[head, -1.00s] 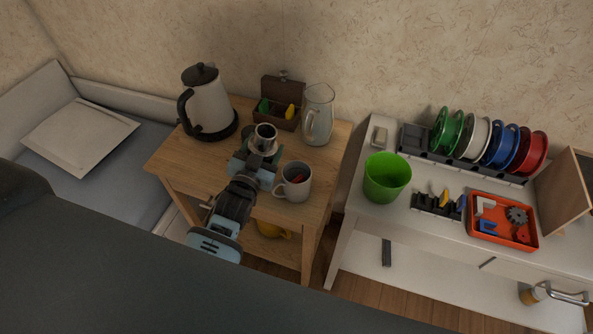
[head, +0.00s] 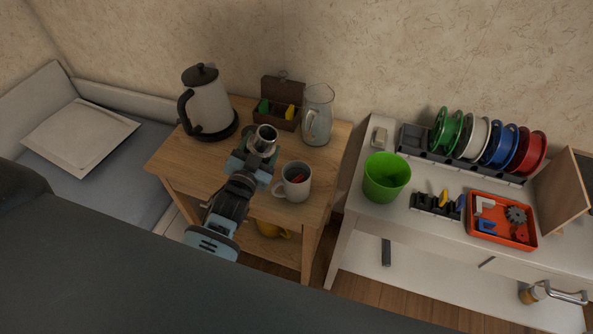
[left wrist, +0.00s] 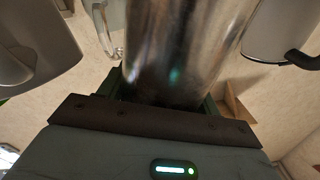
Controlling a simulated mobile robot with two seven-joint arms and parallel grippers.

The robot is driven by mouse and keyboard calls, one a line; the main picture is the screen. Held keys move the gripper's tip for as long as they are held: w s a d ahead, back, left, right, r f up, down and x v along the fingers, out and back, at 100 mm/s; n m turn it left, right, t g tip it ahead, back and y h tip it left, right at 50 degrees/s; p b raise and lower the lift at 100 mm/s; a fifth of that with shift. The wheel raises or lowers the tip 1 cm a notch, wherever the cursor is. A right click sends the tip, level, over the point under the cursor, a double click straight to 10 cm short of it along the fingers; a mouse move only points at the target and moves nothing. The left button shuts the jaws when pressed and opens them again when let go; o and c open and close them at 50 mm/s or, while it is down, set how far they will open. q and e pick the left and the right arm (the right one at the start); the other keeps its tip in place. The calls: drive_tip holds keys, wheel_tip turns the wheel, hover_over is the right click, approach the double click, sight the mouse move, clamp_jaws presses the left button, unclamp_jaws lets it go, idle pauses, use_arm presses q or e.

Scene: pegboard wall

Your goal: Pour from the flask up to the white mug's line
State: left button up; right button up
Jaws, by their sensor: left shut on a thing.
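A shiny steel flask (head: 265,142) with an open top is in my left gripper (head: 254,159), above the wooden side table (head: 215,167). The gripper is shut on the flask's side. In the left wrist view the flask's metal body (left wrist: 185,45) fills the upper middle. The white mug (head: 296,188) stands upright on the table, to the right of the gripper and nearer the front. It has something red inside, and its handle points left. The flask's mouth is behind and left of the mug, not over it. The flask's contents cannot be seen. My right gripper is not in view.
A kettle (head: 209,105) stands at the table's back left. An open brown box (head: 284,119) and a glass pitcher (head: 318,118) stand at the back. A white desk (head: 400,222) to the right holds a green bucket (head: 386,180), spools and an orange tray (head: 502,238).

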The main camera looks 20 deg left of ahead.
use_arm(q)
drive_tip(key=shift+a+r, duration=0.1)
drive_tip(key=shift+r, duration=0.05)
drive_tip(key=shift+a+m, duration=0.1)
drive_tip(key=shift+m, duration=0.3)
drive_tip(key=shift+a+m, duration=0.2)
drive_tip(key=shift+m, duration=0.2)
drive_tip(key=shift+a+f+m, duration=0.1)
drive_tip(key=shift+f+m, duration=0.15)
drive_tip(key=shift+m, duration=0.15)
